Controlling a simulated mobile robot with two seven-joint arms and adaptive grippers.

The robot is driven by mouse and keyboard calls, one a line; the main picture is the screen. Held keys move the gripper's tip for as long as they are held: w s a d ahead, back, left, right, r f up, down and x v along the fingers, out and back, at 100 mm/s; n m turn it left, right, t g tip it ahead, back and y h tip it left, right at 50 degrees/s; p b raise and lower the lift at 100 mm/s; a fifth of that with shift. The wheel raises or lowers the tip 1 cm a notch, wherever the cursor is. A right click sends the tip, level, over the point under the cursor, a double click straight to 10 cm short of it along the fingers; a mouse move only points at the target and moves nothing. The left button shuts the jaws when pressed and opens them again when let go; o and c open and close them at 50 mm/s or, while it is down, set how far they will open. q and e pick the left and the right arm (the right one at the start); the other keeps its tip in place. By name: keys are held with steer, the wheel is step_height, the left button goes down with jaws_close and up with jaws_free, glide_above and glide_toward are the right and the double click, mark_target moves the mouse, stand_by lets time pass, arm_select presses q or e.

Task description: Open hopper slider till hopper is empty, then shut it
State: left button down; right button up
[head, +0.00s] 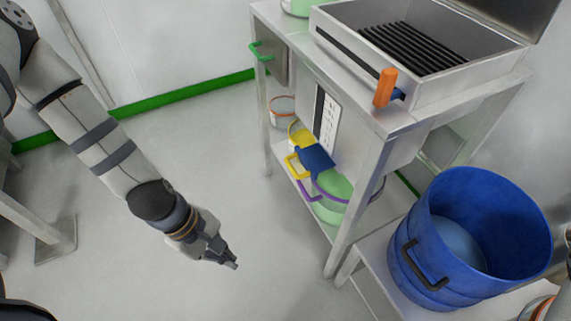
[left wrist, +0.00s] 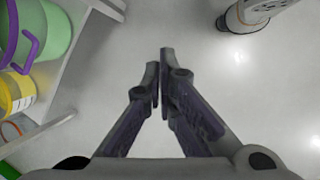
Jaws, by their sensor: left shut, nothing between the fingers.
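The steel hopper (head: 420,93) stands on top of the metal bench with its lid raised and a black grate (head: 415,45) inside. I cannot tell whether any material lies under the grate. An orange handle (head: 385,88), seemingly the slider's, sticks out at the right end of a dark slot in the hopper's front. My left gripper (head: 234,264) is shut and empty over the floor, left of the bench and well apart from the handle. Its closed fingertips also show in the left wrist view (left wrist: 160,58). My right gripper is not in view.
A blue tub (head: 482,185) with a dark side handle stands on a low stand right of the bench. Its floor looks paler blue. Green and yellow buckets and a blue scoop (head: 315,157) sit on the bench's lower shelf (head: 322,228). The floor around my left gripper is clear.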

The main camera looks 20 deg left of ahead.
arm_select(q)
steer(key=w+a+r+n+t+h+b, duration=0.1)
steer(key=w+a+r+n+t+b, duration=0.2)
steer(key=w+n, duration=0.4)
steer(key=w+a+r+n+t+h+b, duration=0.15)
steer(key=w+a+n+t, duration=0.3)
steer(key=w, duration=0.45)
steer(key=w+r+b+x, duration=0.1)
steer(key=b+x, duration=0.8)
steer(key=x, duration=0.3)
steer(key=shift+d+r, duration=0.3)
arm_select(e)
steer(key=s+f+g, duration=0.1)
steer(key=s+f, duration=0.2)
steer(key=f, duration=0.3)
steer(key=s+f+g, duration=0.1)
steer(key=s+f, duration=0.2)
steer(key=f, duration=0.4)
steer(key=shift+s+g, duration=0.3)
arm_select(q)
steer(key=shift+w, duration=0.2)
